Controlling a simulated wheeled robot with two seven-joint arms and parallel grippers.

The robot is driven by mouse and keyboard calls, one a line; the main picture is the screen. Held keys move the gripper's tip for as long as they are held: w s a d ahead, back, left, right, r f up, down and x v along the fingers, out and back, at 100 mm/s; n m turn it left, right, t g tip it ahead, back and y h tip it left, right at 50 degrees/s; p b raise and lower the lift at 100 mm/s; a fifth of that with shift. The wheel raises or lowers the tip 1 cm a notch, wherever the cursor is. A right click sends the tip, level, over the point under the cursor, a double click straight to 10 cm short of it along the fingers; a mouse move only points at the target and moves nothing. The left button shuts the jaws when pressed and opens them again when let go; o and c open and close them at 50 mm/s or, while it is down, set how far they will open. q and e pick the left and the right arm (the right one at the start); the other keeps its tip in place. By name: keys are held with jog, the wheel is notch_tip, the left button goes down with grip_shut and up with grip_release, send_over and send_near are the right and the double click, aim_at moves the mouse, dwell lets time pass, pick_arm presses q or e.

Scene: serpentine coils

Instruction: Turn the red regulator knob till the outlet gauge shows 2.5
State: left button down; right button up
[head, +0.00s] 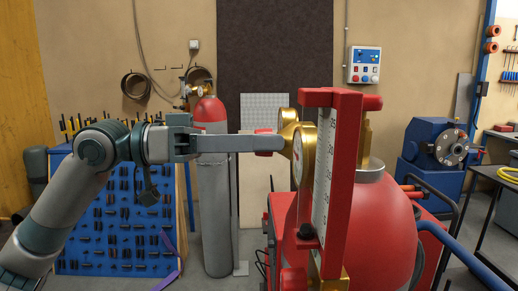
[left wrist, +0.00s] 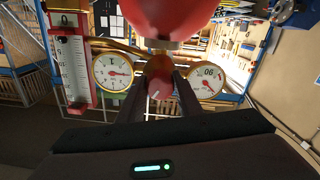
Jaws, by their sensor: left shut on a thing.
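My left gripper (head: 276,143) reaches in from the left and is shut on the red regulator knob (left wrist: 158,80), which shows between its fingers in the left wrist view. The knob has a pale mark on its face. A gold-rimmed gauge (left wrist: 113,72) is left of the knob, its red needle pointing right. A second gauge (left wrist: 207,80) is right of it, its needle pointing to the lower right. I cannot tell which is the outlet gauge, and most numbers are too small to read. In the head view one gauge (head: 297,156) shows nearly edge-on. My right gripper is out of view.
A red upright scale frame (head: 340,150) stands close right of the gauges, before a red tank (head: 385,225). A grey cylinder with red top (head: 215,215) stands behind my left arm. A blue tool rack (head: 110,230) is at left. A blue machine (head: 432,145) is at right.

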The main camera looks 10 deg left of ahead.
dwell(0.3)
pick_arm(q)
jog(key=shift+m, duration=0.4)
jog(key=shift+f+m+b, duration=0.1)
jog(key=shift+m+b, duration=0.65)
jog(key=shift+m, duration=0.65)
